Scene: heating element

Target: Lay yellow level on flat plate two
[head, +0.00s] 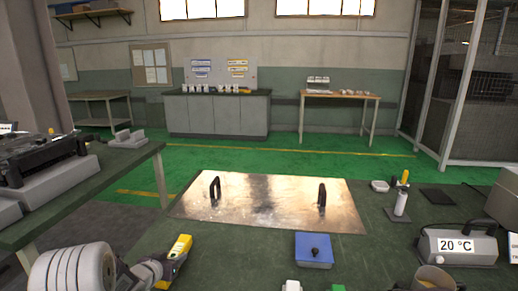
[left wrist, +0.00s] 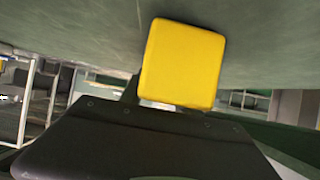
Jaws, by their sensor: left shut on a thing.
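In the left wrist view the level (left wrist: 180,65) shows as a yellow block beyond the dark gripper body (left wrist: 140,145); the fingers are mostly hidden. A shiny flat metal plate (head: 265,210) with two black upright handles lies on the worktable, apart from the level. No number shows on it. My right gripper is not in view.
A blue box with a black knob (head: 314,250) stands in front of the plate. A side table (head: 120,165) with a black device is at left.

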